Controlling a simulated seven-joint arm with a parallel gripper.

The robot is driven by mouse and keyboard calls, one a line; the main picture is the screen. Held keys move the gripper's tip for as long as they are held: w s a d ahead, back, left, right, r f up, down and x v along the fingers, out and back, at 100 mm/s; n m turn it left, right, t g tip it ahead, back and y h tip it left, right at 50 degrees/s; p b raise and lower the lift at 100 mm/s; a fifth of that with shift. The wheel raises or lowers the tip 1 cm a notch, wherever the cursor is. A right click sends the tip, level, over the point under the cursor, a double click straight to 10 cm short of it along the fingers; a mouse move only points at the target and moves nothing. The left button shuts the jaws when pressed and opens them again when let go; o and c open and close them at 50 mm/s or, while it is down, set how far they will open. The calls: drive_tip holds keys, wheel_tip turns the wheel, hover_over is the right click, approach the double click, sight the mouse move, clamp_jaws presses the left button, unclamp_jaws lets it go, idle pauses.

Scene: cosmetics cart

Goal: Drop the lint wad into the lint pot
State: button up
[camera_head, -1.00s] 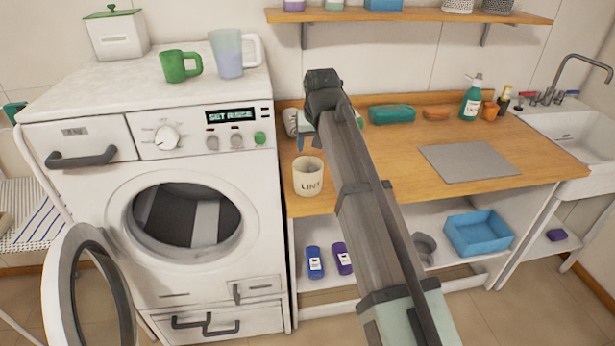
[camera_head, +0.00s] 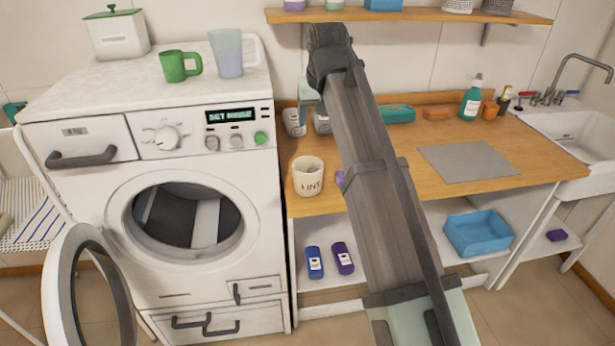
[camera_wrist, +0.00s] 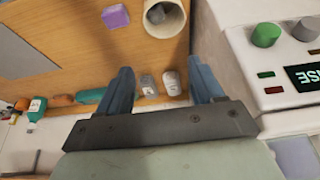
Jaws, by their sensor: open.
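The lint pot (camera_head: 308,177), a cream cup lettered LINT, stands upright at the left end of the wooden counter. A grey lump that looks like the lint wad (camera_head: 308,164) lies inside it. In the wrist view the pot (camera_wrist: 181,22) is at the top edge, with the grey wad (camera_wrist: 163,14) within its rim. My gripper's two blue-grey fingers (camera_wrist: 162,82) are spread wide with nothing between them, apart from the pot. In the head view its fingertips are hard to make out, above the back of the counter.
Two grey containers (camera_head: 293,122) stand behind the pot by the wall. A purple block (camera_head: 340,179) lies right of the pot, partly hidden by my arm. The washing machine (camera_head: 260,190) is close on the left, door open. A shelf (camera_head: 420,15) hangs above. A grey mat (camera_head: 468,162) lies right.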

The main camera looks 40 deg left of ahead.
drive_tip(key=shift+v, duration=1.6)
drive_tip(key=w+d+f+m+h, duration=0.1)
drive_tip(key=w+d+f+m, duration=0.1)
drive_tip(key=w+d+f, duration=0.65)
drive_tip(key=w+d+f+m+h, duration=0.1)
drive_tip(key=w+d+f, duration=0.2)
drive_tip(key=d+f, duration=1.05)
drive_tip(key=s+d+f+m+g+h, duration=0.1)
drive_tip(key=s+d+f+m, duration=0.1)
drive_tip(key=d+f, duration=1.05)
drive_tip(key=s+d+f+m+g, duration=0.1)
drive_tip(key=s+d+f+m, duration=0.1)
drive_tip(key=d+f, duration=1)
drive_tip(key=s+d+f+m+g, duration=0.1)
drive_tip(key=s+d+f+m, duration=0.1)
drive_tip(key=s+d+f, duration=0.75)
drive_tip(key=s+f+g, duration=0.3)
drive_tip(key=s+f, duration=0.7)
drive_tip(key=s, duration=0.4)
drive_tip(key=s+f+g, duration=0.4)
drive_tip(key=s+f, duration=0.7)
drive_tip(key=s, duration=0.4)
drive_tip(key=shift+d, duration=0.3)
